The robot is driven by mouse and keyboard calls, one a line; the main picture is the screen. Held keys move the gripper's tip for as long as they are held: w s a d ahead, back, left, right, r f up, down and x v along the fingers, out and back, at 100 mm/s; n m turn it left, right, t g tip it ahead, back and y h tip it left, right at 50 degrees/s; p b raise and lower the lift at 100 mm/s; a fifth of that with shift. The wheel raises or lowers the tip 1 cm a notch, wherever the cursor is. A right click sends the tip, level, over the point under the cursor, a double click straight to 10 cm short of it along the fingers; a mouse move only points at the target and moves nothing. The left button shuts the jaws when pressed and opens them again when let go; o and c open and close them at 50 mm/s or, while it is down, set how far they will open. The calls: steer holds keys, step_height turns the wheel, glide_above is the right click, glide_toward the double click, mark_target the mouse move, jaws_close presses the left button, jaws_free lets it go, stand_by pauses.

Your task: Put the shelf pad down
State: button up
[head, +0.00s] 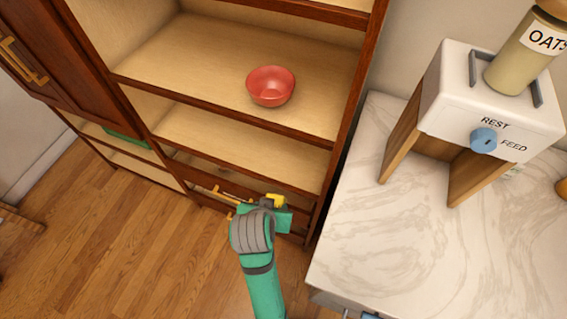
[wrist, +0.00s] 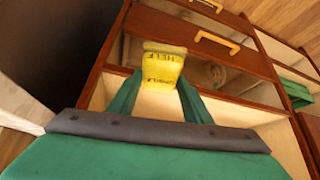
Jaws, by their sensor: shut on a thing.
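The shelf pad is a small yellow block; in the head view its yellow end (head: 275,200) shows just beyond my gripper (head: 266,209), in front of the lower part of the wooden cabinet. In the wrist view the pad (wrist: 163,66) has dark lettering that appears upside down, partly reading "SHELF". My green gripper (wrist: 160,92) is shut on the pad, with one finger on each side. A pale cabinet surface (wrist: 155,104) shows between the fingers. I cannot tell whether the pad touches it.
A red bowl (head: 270,86) sits on a middle shelf; the shelf below (head: 235,141) looks bare. Drawers with a yellow handle (wrist: 217,42) lie near the pad. A green item (head: 126,137) is in the left compartment. A marble counter (head: 365,225) with a white feeder (head: 490,105) stands right.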

steer(key=w+d, duration=0.1)
steer(key=w, duration=0.4)
steer(key=w+d, duration=0.1)
steer(key=w, duration=0.5)
steer(key=w+d, duration=0.1)
steer(key=w, duration=0.4)
steer(key=shift+w+d, duration=0.1)
steer(key=shift+w, duration=0.2)
steer(key=shift+w+d, duration=0.1)
steer(key=shift+w, duration=0.45)
step_height(320, 180, down, 2)
steer(key=shift+d+f, duration=0.1)
steer(key=shift+f, duration=0.15)
steer(key=shift+d+f, duration=0.1)
steer(key=shift+f, duration=0.2)
steer(key=o, duration=1)
steer(key=shift+s+a, duration=0.1)
steer(key=shift+a, duration=0.15)
